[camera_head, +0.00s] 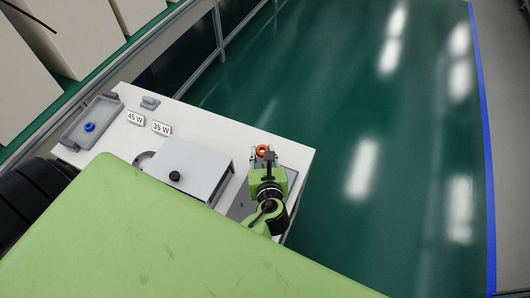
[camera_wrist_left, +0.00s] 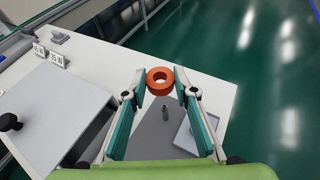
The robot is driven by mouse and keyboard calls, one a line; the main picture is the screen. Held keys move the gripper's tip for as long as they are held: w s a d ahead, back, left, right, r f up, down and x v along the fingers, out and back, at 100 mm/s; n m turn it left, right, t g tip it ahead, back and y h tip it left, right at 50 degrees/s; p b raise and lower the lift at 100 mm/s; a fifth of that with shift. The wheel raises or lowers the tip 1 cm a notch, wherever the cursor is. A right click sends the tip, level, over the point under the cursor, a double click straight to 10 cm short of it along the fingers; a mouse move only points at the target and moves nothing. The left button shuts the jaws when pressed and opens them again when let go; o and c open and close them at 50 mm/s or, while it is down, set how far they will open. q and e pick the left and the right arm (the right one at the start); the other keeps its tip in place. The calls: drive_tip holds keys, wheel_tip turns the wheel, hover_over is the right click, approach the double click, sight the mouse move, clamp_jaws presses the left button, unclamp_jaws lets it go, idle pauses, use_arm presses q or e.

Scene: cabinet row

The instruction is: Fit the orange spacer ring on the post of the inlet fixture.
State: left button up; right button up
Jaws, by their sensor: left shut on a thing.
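My left gripper (camera_head: 263,158) is shut on the orange spacer ring (camera_head: 262,150). In the left wrist view the ring (camera_wrist_left: 151,85) sits between the two fingertips (camera_wrist_left: 160,84), with its hole showing. A short grey post (camera_wrist_left: 137,112) stands upright on a dark grey plate (camera_wrist_left: 152,138), which I take as the inlet fixture. The ring appears apart from the post, beyond it in the wrist picture; its exact height over the table cannot be told. My right gripper is not in view.
A grey box with a black knob (camera_head: 175,176) stands left of the plate. A grey tray with a blue ring (camera_head: 89,127) and cards marked 45 W (camera_head: 135,118) and 35 W (camera_head: 161,129) are farther left. A light flat tray (camera_wrist_left: 185,138) lies right of the post.

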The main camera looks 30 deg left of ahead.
use_arm(q)
drive_tip(key=shift+d+r, duration=0.1)
drive_tip(key=shift+f, duration=0.25)
wheel_tip(320, 180, down, 3)
drive_tip(key=shift+r+b, duration=0.15)
drive_tip(key=shift+b, duration=0.65)
drive_tip(key=shift+f+b, duration=0.9)
drive_tip(key=shift+f, duration=0.5)
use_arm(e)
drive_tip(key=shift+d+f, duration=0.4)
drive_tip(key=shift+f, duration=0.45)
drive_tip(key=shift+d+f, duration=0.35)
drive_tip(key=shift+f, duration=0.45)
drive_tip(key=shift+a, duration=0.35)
use_arm(q)
drive_tip(key=shift+p, duration=0.3)
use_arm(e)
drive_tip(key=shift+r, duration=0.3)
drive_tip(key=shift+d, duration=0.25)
use_arm(q)
drive_tip(key=shift+p, duration=0.55)
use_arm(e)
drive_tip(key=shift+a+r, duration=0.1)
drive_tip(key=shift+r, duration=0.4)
use_arm(q)
drive_tip(key=shift+f+b, duration=2.9)
drive_tip(key=shift+f, duration=0.95)
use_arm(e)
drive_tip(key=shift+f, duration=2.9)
